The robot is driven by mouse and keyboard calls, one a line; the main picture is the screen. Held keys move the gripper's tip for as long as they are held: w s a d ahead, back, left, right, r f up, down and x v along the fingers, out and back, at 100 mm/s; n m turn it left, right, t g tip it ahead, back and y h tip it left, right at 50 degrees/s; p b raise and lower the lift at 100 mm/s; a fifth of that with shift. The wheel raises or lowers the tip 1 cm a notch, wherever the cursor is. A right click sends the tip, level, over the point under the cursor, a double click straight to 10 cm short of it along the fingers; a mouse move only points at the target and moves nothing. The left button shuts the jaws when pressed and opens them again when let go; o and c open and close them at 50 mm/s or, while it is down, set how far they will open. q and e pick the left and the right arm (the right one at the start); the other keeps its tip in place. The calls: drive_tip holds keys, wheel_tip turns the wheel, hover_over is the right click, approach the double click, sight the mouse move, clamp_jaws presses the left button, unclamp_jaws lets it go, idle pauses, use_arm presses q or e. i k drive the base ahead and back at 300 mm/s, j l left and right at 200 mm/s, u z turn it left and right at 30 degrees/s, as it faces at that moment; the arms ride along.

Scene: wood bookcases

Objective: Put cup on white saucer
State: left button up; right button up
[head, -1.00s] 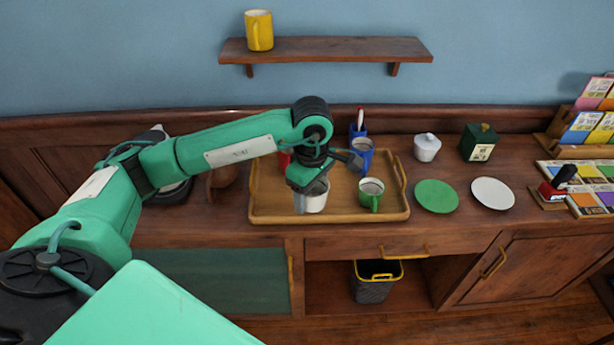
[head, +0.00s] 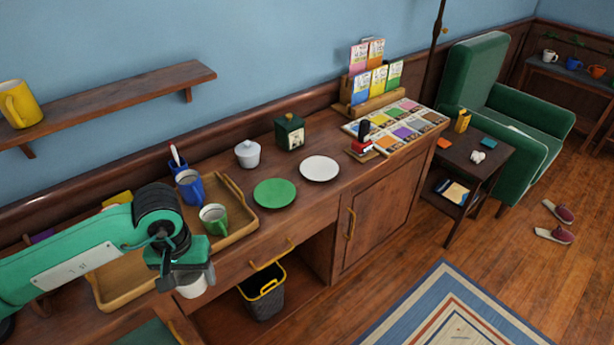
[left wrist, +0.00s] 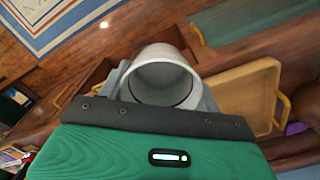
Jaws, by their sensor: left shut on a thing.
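My left gripper (head: 187,279) is shut on a white cup (head: 192,287), just in front of the wooden tray. In the left wrist view the white cup (left wrist: 163,80) sits between the fingers, with its open mouth toward the camera and its inside looking empty. The white saucer (head: 319,168) lies bare on the cabinet top, to the right of and behind the gripper. A green saucer (head: 274,193) lies between the tray and the white saucer. My right gripper is not in view.
The wooden tray (head: 112,300) holds a green cup (head: 213,219) and a blue cup (head: 189,186). A white lidded pot (head: 248,153) and a dark green box (head: 290,132) stand behind the saucers. A red and black stamp (head: 362,142) stands right of the white saucer.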

sight(322, 170)
drive_tip(key=i+z, duration=0.1)
drive_tip(key=z, duration=0.25)
drive_tip(key=i+l+z, duration=0.1)
drive_tip(key=z, duration=0.25)
drive_tip(key=i+z, duration=0.15)
drive_tip(key=z, duration=0.2)
drive_tip(key=i+j, duration=0.15)
drive_tip(key=i, duration=0.3)
